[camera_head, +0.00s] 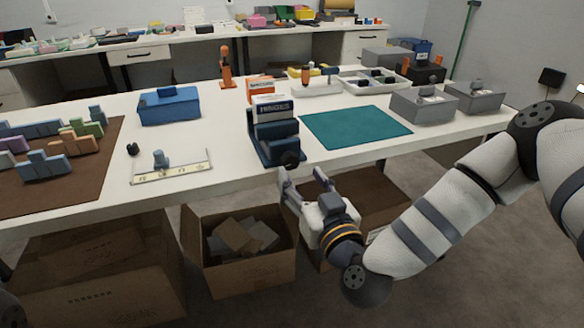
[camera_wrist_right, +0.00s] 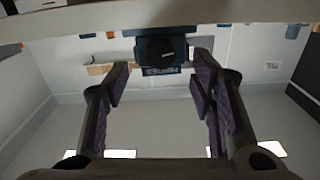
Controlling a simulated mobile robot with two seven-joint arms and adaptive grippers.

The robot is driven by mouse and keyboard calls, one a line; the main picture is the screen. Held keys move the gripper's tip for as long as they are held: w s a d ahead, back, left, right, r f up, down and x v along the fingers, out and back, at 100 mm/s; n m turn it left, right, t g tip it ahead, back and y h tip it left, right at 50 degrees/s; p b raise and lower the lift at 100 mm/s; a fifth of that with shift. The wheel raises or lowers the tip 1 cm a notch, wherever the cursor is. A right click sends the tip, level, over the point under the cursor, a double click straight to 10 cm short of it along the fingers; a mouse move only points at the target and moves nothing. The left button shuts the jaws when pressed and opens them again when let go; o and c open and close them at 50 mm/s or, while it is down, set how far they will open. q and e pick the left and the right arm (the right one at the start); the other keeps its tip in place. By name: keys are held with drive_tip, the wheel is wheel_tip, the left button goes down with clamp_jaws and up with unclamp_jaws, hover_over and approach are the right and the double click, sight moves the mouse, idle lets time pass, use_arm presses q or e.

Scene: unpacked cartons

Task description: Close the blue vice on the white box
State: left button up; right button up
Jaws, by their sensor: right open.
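The blue vice (camera_head: 262,152) stands near the front edge of the white table, with a dark round knob (camera_head: 291,158) on its front. The white box (camera_head: 271,105), with a dark lettered band, stands upright between its jaws; I cannot tell whether both jaws touch it. In the right wrist view the vice (camera_wrist_right: 190,45) appears upside down, with its knob (camera_wrist_right: 160,50) between the fingers. My right gripper (camera_head: 303,174) is open and empty, just in front of and below the table edge, apart from the knob. My left gripper is out of view.
A teal mat (camera_head: 355,127) lies right of the vice; grey boxes (camera_head: 423,106) stand beyond it. A blue toolbox (camera_head: 169,106) and a small plate (camera_head: 172,168) are to the left. An orange-white carton (camera_head: 261,88) is behind. Open cartons (camera_head: 240,275) stand below the table.

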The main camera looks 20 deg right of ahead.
sight(291, 165)
drive_tip(key=w, duration=0.5)
drive_tip(key=shift+w+a+f, duration=0.1)
drive_tip(key=shift+w, duration=0.15)
drive_tip(key=c, duration=1.2)
drive_tip(key=shift+o, duration=0.3)
drive_tip(key=shift+r+m, duration=0.2)
drive_tip(key=shift+m, duration=0.7)
drive_tip(key=m, duration=0.3)
drive_tip(key=shift+f+p, duration=0.15)
drive_tip(key=shift+p, duration=0.25)
drive_tip(key=o, duration=1.1)
